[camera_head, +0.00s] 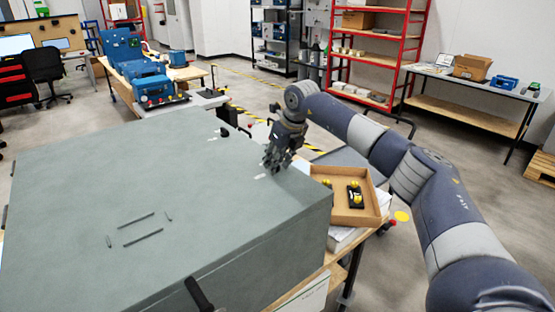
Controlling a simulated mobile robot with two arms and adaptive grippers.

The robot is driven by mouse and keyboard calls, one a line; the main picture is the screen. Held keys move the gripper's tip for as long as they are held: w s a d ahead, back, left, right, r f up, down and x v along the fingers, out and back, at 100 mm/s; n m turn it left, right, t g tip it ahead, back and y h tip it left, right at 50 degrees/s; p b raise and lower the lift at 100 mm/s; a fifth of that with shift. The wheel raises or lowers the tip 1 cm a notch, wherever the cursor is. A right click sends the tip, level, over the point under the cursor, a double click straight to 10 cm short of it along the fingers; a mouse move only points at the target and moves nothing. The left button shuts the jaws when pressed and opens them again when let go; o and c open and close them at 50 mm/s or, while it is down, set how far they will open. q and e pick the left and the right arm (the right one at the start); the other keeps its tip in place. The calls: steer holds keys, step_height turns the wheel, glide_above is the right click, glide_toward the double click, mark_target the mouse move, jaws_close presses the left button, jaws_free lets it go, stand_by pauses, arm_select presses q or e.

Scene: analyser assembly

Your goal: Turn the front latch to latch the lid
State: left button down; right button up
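A large grey-green case with a flat, closed lid (110,190) fills the lower left. A small black knob (224,132) stands on the lid near its far edge, with a pale mark beside it. A dark handle-like part (198,295) shows at the near edge; I cannot tell whether it is the front latch. My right gripper (272,164) points down over the lid's right side, close to a small white mark (260,176). The gap between its fingers is too small to read, and contact with the lid is unclear. My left gripper is out of view.
A cardboard tray (370,214) with black and yellow parts stands right of the case on a wooden bench. My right arm passes above its far side. Blue equipment (150,84) sits on a bench behind. Red shelving (375,60) and a side table (470,81) stand farther back.

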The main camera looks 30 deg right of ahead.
jaws_close()
